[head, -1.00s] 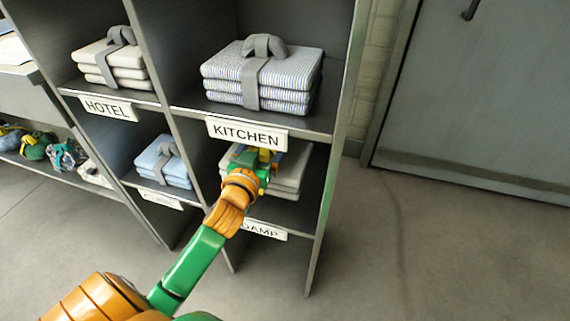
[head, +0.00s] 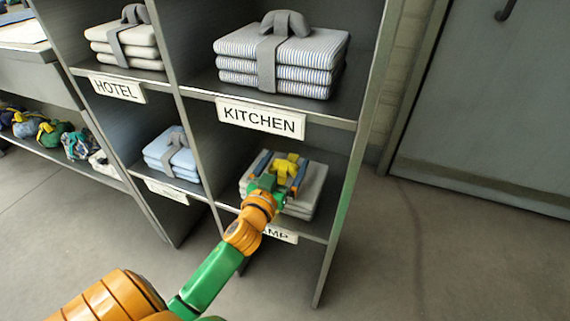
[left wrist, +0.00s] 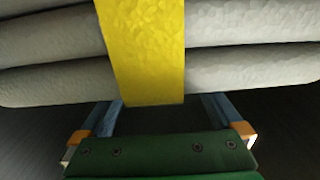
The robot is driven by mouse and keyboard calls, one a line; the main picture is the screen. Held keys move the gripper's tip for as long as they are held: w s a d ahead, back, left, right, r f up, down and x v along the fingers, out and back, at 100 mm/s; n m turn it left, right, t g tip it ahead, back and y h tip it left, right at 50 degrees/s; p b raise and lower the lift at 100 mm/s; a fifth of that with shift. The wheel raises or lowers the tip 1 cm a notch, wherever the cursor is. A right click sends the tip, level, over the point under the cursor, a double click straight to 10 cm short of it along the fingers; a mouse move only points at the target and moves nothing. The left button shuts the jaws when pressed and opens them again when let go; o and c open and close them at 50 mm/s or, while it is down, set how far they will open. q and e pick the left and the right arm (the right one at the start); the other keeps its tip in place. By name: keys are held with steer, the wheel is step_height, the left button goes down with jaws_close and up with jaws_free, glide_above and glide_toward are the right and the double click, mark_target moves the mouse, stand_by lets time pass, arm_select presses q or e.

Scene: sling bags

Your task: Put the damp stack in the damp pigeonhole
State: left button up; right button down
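The damp stack (head: 312,190) is several grey folded towels with a yellow strap and a yellow top loop (head: 286,166). It lies flat in the damp pigeonhole (head: 328,226), whose sign (head: 280,235) is partly hidden by my arm. My left gripper (head: 281,163) is at the stack's front and top, its two blue fingers apart on either side of the loop. The left wrist view shows the towels' edges (left wrist: 250,68) and yellow strap (left wrist: 145,50) close ahead; the fingers are apart, their tips hidden by the stack. My right gripper is not in view.
The striped kitchen stack (head: 285,72) sits directly above, the white hotel stack (head: 140,55) upper left, and a blue stack (head: 176,165) to the left. A shelf side panel (head: 352,190) bounds the right. Open floor lies right of it.

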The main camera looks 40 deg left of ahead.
arm_select(q)
steer(key=v, duration=1.2)
steer(key=shift+r, duration=0.1)
